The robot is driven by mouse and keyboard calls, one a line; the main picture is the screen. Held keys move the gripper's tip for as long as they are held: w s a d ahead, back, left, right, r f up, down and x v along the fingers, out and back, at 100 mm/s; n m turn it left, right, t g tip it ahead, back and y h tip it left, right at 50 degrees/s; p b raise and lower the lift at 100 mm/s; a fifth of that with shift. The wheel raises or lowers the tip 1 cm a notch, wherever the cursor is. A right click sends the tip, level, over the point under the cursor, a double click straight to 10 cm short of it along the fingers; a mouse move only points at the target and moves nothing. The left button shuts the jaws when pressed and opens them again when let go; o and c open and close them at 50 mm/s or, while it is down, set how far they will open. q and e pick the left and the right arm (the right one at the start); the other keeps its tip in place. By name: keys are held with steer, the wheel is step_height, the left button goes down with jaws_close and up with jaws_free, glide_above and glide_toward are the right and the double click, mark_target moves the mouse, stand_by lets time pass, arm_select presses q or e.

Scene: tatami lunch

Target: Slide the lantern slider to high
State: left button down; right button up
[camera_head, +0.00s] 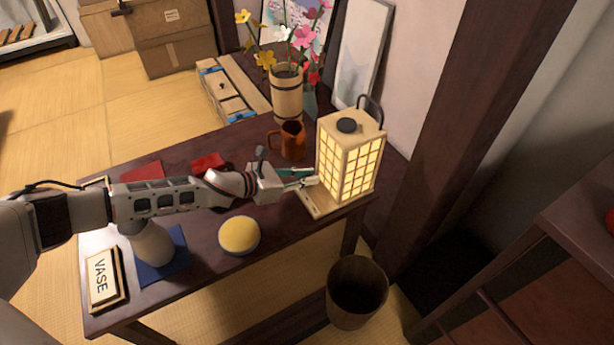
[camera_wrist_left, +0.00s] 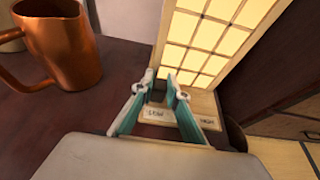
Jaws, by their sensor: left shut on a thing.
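The lantern (camera_head: 348,155) is a lit box with a wooden grid, standing on a wooden base (camera_head: 316,206) at the table's right end. In the left wrist view its glowing panel (camera_wrist_left: 207,45) rises behind my fingers. The base carries a LOW label (camera_wrist_left: 155,113) at left and a HIGH label (camera_wrist_left: 207,121) at right. My left gripper (camera_head: 312,180) is at the base's front, fingers low and close together, shut on the slider. It also shows in the left wrist view (camera_wrist_left: 163,92). The slider itself is hidden by the fingers. My right gripper is out of view.
A copper mug (camera_head: 292,141) stands behind my left gripper, left of the lantern. A flower vase (camera_head: 287,95) is farther back. A yellow-topped round bowl (camera_head: 239,235) and a VASE sign (camera_head: 103,278) are on the near table. A bin (camera_head: 355,292) stands below the table's edge.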

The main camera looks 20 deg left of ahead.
mark_target(338, 199)
arm_select(q)
steer(key=d, duration=0.1)
steer(key=s+d+p, duration=0.1)
steer(key=s+d, duration=0.1)
steer(key=shift+s+d+r+p, duration=0.25)
steer(key=shift+r+p, duration=0.05)
steer(key=shift+r, duration=0.1)
steer(key=s+d, duration=0.1)
steer(key=s+d+p, duration=0.1)
steer(key=d, duration=0.1)
steer(key=shift+s+d+f, duration=0.15)
steer(key=shift+s, duration=0.2)
steer(key=shift+s+d+f, duration=0.35)
steer(key=c, duration=2)
jaws_free()
steer(key=shift+o, duration=0.2)
steer(key=shift+a, duration=0.1)
steer(key=v, duration=1.2)
steer(key=shift+r, duration=0.15)
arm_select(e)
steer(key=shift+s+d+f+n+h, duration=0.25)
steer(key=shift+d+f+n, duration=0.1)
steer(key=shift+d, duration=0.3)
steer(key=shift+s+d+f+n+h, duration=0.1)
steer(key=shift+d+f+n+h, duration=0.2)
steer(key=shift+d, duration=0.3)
